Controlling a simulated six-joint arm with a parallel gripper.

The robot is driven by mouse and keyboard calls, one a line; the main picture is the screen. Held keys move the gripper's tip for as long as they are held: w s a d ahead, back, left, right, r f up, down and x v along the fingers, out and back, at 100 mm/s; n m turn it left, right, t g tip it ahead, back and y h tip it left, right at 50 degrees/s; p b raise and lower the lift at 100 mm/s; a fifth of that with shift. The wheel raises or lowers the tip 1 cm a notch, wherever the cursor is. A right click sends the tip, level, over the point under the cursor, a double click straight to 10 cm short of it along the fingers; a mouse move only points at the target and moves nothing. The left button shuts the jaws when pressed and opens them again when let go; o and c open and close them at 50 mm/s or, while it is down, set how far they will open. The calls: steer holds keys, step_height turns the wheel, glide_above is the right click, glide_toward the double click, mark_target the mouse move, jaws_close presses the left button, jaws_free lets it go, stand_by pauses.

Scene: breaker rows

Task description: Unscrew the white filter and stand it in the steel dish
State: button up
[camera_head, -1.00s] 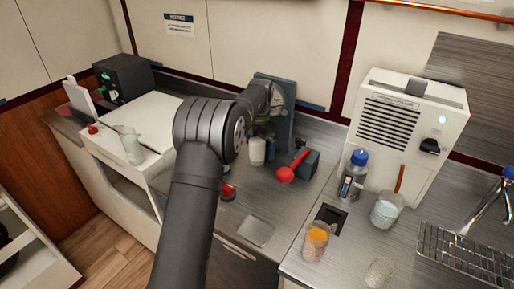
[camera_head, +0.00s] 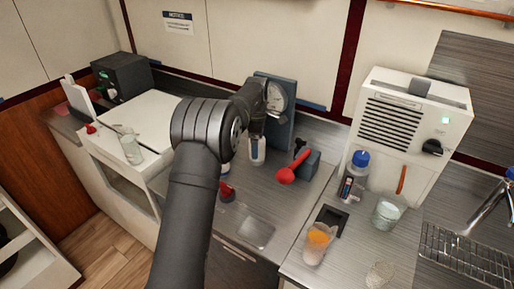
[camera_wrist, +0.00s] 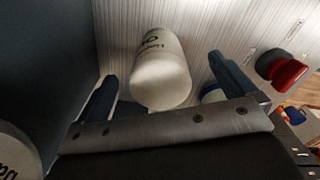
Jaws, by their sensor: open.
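The white filter (camera_head: 257,151) hangs in front of the blue-grey panel in the head view. In the wrist view, the white filter (camera_wrist: 160,72), with dark lettering, lies between the spread fingers of my gripper (camera_wrist: 161,76). Gaps show at both sides, so the jaws do not clasp it. In the head view my gripper (camera_head: 256,137) is partly hidden by my arm. A shiny square tray, apparently the steel dish (camera_head: 257,232), is on the counter in front of the filter and looks empty.
The blue-grey panel (camera_head: 287,120) carries a round gauge (camera_head: 275,96). A red item (camera_head: 226,190) sits left of the dish. An orange-filled jar (camera_head: 317,243) and blue-capped bottle (camera_head: 353,178) stand further right.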

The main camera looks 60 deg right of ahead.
steer(key=m, duration=0.7)
steer(key=shift+c, duration=0.4)
